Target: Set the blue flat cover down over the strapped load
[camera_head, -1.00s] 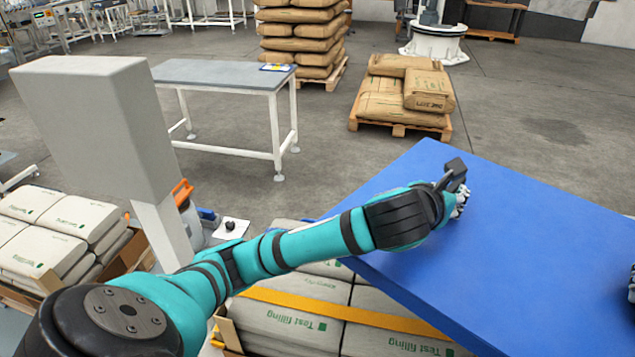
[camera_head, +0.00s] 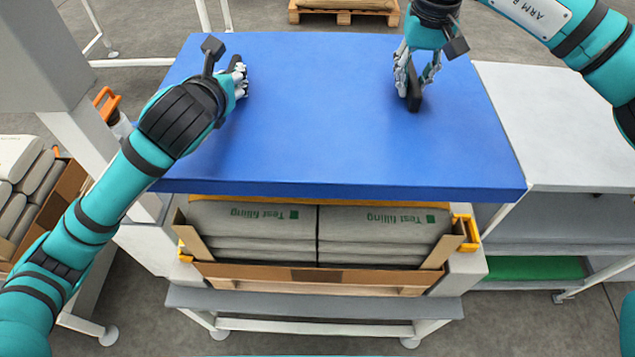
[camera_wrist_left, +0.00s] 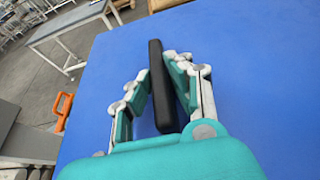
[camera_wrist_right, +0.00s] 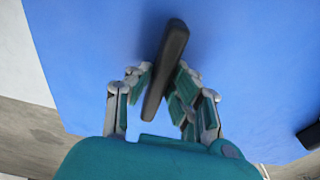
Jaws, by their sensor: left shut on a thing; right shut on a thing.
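The blue flat cover (camera_head: 320,120) spans the middle of the head view, roughly level, above the strapped load (camera_head: 255,225). The load is pale sacks marked "Test filling" in a low brown tray. Only its front face and a bit of yellow strap (camera_head: 340,201) show; its top is hidden. I cannot tell whether cover and load touch. My left gripper (camera_head: 238,78) is shut on a black handle (camera_wrist_left: 158,90) at the cover's left side. My right gripper (camera_head: 413,88) is shut on the other black handle (camera_wrist_right: 168,65) at the right side.
The load stands on a grey stand (camera_head: 315,303) with yellow corner pieces (camera_head: 467,232). A light grey table (camera_head: 560,130) with a shelf is close on the right. A grey post (camera_head: 85,150) with an orange handle (camera_head: 108,104) is close on the left. More sacks lie far left.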

